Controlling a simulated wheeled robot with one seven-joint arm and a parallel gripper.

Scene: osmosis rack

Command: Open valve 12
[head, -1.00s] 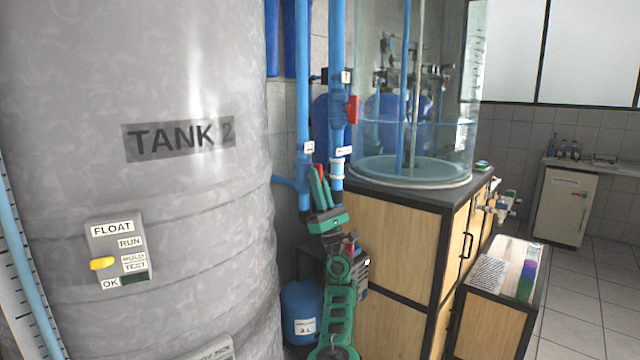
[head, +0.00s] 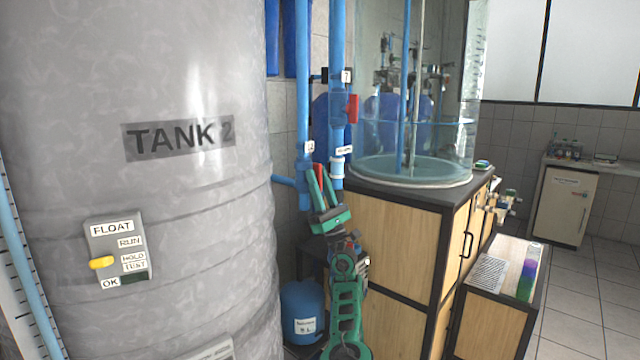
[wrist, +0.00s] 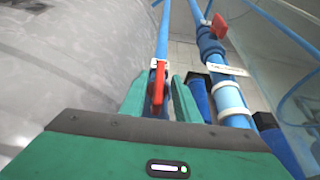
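A red valve handle (head: 320,172) sits low on the left of two blue vertical pipes, just right of the grey tank. A small white tag (head: 309,147) above it is too blurred to read surely as 12. My gripper (head: 321,186) has its green fingers up at the handle. In the wrist view the red handle (wrist: 160,82) hangs along the pipe, between the fingertips (wrist: 158,90). The fingers are apart, with a visible gap on each side of the handle. Contact deeper between the fingers is hidden by the gripper body.
The grey tank (head: 150,210) stands close on the left. A second red valve handle (head: 352,108) is on the right pipe, also in the wrist view (wrist: 219,27). A clear water tank (head: 412,172) on a wooden cabinet (head: 395,255) stands right. A small blue vessel (head: 303,308) is below.

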